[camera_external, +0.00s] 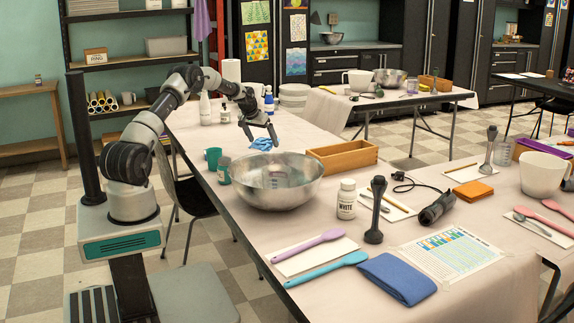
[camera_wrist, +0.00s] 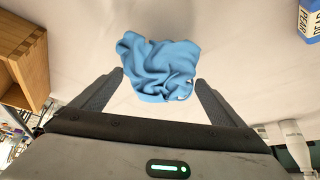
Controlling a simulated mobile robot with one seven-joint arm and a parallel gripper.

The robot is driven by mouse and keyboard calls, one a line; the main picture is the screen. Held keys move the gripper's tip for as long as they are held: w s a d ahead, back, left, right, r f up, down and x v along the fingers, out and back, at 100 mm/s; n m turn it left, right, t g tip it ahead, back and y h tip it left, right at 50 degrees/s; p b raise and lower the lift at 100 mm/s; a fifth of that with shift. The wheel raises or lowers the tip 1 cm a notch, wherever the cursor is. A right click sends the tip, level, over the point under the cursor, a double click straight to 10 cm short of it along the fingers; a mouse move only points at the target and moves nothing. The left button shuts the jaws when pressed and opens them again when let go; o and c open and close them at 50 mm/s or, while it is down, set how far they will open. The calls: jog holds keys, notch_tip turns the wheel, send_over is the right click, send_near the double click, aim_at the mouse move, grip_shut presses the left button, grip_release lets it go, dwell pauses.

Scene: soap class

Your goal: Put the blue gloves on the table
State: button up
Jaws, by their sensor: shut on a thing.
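The blue gloves (camera_wrist: 160,70) are a crumpled light-blue bundle between my fingertips in the wrist view. They also show as a small blue patch (camera_external: 262,143) in the external view, behind the large metal bowl. My gripper (camera_external: 261,135) points down over the far part of the long table (camera_external: 205,140). In the wrist view my gripper (camera_wrist: 158,92) has its fingers on either side of the gloves, shut on them. I cannot tell whether the gloves touch the tabletop or hang just above it.
The large metal bowl (camera_external: 277,182) and a wooden box (camera_external: 342,158) stand in front of the gripper. Bottles (camera_external: 206,108) and a blue-labelled bottle (camera_external: 269,101) stand behind. Tabletop around the gloves is bare.

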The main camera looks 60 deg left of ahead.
aim_at(260, 144)
jog(key=shift+f+b, duration=0.45)
jog(key=shift+f, duration=2.1)
jog(key=shift+f, duration=0.2)
jog(key=o, duration=0.7)
jog(key=shift+s+d+r, duration=0.1)
jog(key=shift+r, duration=0.55)
jog(key=p+v, duration=0.2)
jog(key=v, duration=0.9)
jog(key=shift+s+d, duration=0.1)
